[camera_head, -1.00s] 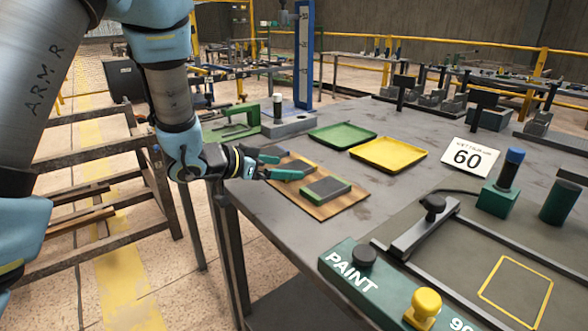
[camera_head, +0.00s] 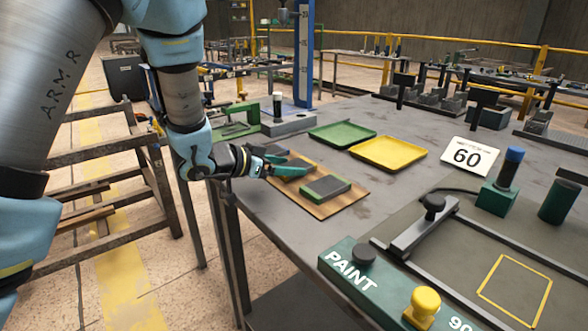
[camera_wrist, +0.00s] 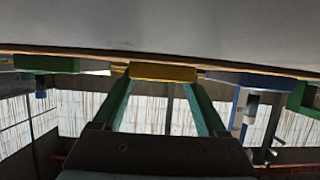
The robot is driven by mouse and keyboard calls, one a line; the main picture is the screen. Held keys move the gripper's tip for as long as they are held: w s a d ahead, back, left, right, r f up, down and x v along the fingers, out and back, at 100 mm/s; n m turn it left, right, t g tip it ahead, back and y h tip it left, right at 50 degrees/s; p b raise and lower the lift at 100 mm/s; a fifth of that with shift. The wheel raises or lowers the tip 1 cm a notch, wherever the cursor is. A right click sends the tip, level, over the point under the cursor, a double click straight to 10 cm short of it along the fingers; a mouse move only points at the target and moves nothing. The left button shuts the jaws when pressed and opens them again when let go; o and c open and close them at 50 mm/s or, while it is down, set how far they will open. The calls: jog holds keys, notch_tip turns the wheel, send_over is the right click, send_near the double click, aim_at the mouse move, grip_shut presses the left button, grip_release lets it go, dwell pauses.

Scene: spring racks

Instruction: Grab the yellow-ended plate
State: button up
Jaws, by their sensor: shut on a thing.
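In the wrist view a yellow end (camera_wrist: 163,72) sits between the tips of my two teal fingers, which meet its two sides. My gripper (camera_head: 284,164) is shut on the yellow-ended plate, low over the left part of the wooden board. In the head view my fingers hide most of this plate, and its yellow end does not show clearly. A dark grey plate with green edges (camera_head: 326,188) lies flat on the board, just right of my fingertips.
The wooden board (camera_head: 318,210) lies near the left edge of the grey table. A green tray (camera_head: 342,134) and a yellow tray (camera_head: 388,153) stand behind it. A sign reading 60 (camera_head: 468,157) and the green PAINT fixture (camera_head: 352,281) stand to the right.

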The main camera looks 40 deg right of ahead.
grip_shut()
jog(key=shift+r, duration=0.15)
